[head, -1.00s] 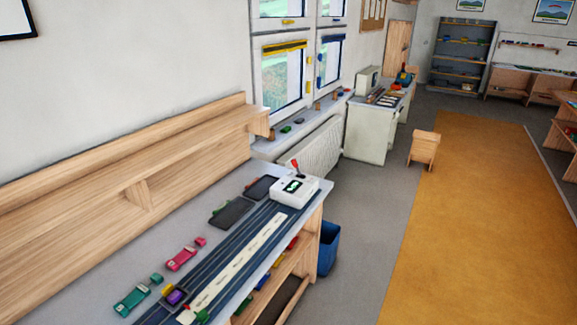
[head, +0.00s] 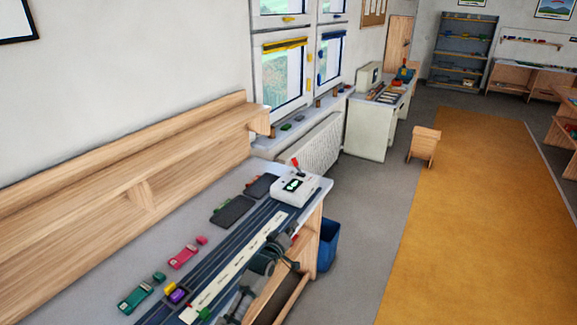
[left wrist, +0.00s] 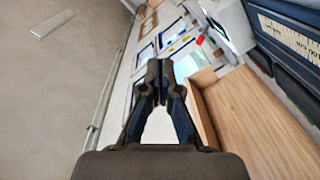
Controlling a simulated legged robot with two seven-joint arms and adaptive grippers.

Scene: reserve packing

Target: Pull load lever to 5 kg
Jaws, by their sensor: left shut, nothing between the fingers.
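The load lever (head: 296,163) has a red knob and rises from the white box (head: 296,190) with a dark display, at the far end of the grey bench. The display's digits are too small to read. My left gripper (head: 286,238) is at the bench's right edge, nearer than the box and apart from the lever. The left wrist view shows its fingers (left wrist: 160,82) shut and empty, with the red lever knob (left wrist: 200,40) beyond them at upper right. My right gripper is not in view.
The dark track with a pale scale strip (head: 240,260) runs along the bench. Dark trays (head: 232,210) and small green and pink pieces (head: 183,257) lie left of it. A blue bin (head: 328,245) stands on the floor beside the bench.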

